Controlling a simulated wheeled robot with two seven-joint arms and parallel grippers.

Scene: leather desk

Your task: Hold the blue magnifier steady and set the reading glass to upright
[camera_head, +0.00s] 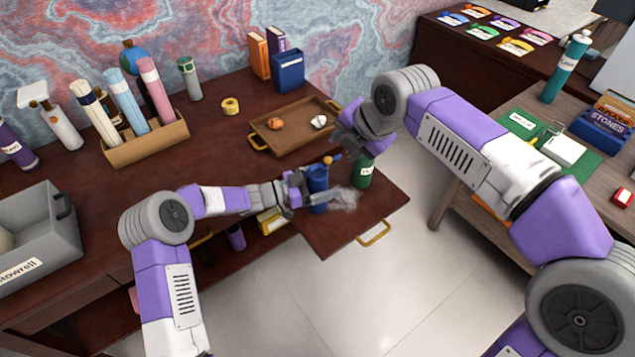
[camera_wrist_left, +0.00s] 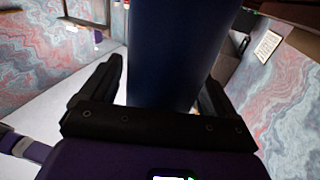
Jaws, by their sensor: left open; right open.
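A blue upright cylinder (camera_head: 318,180), which looks like the blue magnifier, stands at the pulled-out dark wood panel. My left gripper (camera_head: 312,191) is open around it, one finger on each side. In the left wrist view the dark blue body (camera_wrist_left: 178,50) rises between the open fingers (camera_wrist_left: 160,95); I cannot tell whether they touch it. A whitish see-through patch (camera_head: 344,198) lies just right of the cylinder; I cannot tell whether it is the reading glass. My right gripper (camera_head: 343,146) is open above and right of the cylinder, its fingers partly hidden by its own arm.
A green labelled cylinder (camera_head: 363,171) stands close to the right gripper. The panel (camera_head: 335,238) has a brass handle (camera_head: 375,235) and is clear at its front. A wooden tray (camera_head: 290,140) with small items lies behind. A grey box (camera_head: 40,245) sits at left.

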